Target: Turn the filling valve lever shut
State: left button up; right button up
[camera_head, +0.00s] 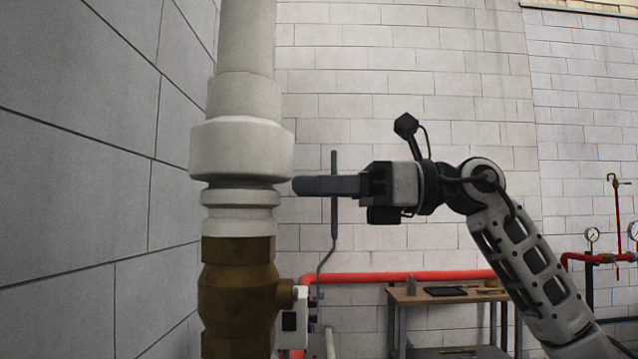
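The filling valve has a brass body (237,300) on a thick white vertical pipe at the left. Its grey lever (334,228) stands upright to the right of the pipe, with a bend low down toward the valve's side. My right gripper (325,186) comes in from the right, level, its fingers pointing left across the upper part of the lever. The fingers hide a short piece of the lever, which shows above and below them. The gripper is seen side-on, so whether it is closed on the lever cannot be told. My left gripper is not in view.
The white pipe collar (241,148) is close to the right fingertips. A red pipe (410,276) runs along the back wall. A wooden table (420,297) with small items stands below my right arm. Gauges (592,236) are at the far right.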

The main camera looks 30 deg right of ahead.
grip_shut()
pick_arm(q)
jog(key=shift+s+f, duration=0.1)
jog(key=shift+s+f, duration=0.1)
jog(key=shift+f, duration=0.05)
pick_arm(e)
jog(key=shift+s, duration=0.15)
